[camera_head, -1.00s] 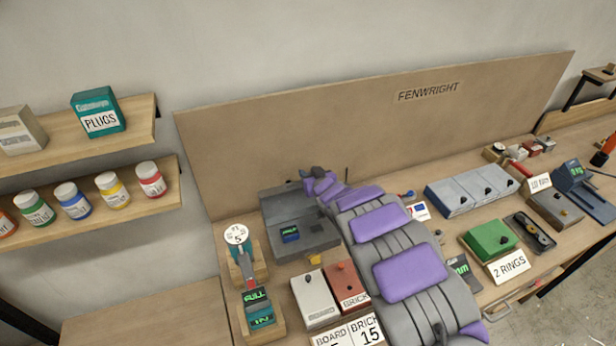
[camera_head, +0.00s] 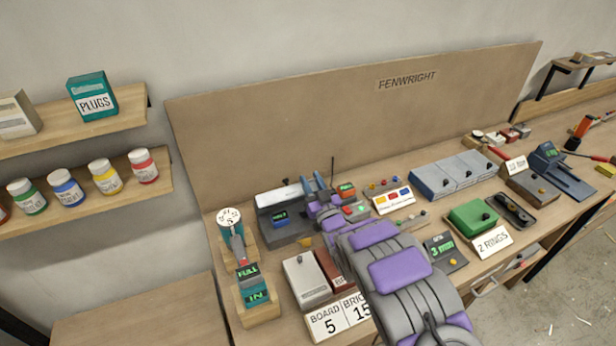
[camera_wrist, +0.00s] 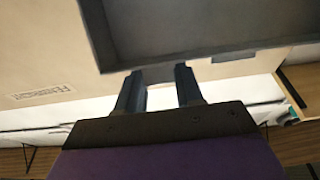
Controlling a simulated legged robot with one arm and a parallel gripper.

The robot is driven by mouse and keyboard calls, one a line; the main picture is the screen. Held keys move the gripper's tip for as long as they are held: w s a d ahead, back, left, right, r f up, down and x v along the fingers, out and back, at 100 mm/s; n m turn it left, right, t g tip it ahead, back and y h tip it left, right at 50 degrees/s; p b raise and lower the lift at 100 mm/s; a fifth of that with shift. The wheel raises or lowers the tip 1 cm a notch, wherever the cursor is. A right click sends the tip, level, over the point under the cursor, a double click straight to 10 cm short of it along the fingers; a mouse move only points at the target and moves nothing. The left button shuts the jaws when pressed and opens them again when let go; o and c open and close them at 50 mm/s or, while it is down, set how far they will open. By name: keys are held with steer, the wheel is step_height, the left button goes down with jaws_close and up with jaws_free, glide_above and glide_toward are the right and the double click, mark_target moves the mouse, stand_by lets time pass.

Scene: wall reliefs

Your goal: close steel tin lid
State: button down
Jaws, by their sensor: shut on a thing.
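The steel tin (camera_head: 288,232) is a grey box with a small blue display, left of my arm on the bench. Its lid (camera_head: 278,195) is raised along the back of the tin, with a bright strip on top. My gripper (camera_head: 314,183) is at the lid's right end, its two dark blue fingers a little apart. In the wrist view the lid's rimmed grey face (camera_wrist: 190,30) fills the top, and the fingertips (camera_wrist: 158,76) meet its near edge. My gripper is shut on the lid; the exact contact is hard to see.
White and brick-red boxes (camera_head: 306,280) stand in front of the tin. A panel with coloured buttons (camera_head: 390,198) and a green box (camera_head: 472,217) lie to the right. A dial stand (camera_head: 232,225) is on the left. A tall backboard (camera_head: 350,120) stands behind.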

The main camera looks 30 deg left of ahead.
steer(key=shift+s+d+f, duration=0.55)
steer(key=shift+d+f, duration=0.2)
steer(key=shift+d, duration=0.1)
steer(key=c, duration=0.7)
jaws_free()
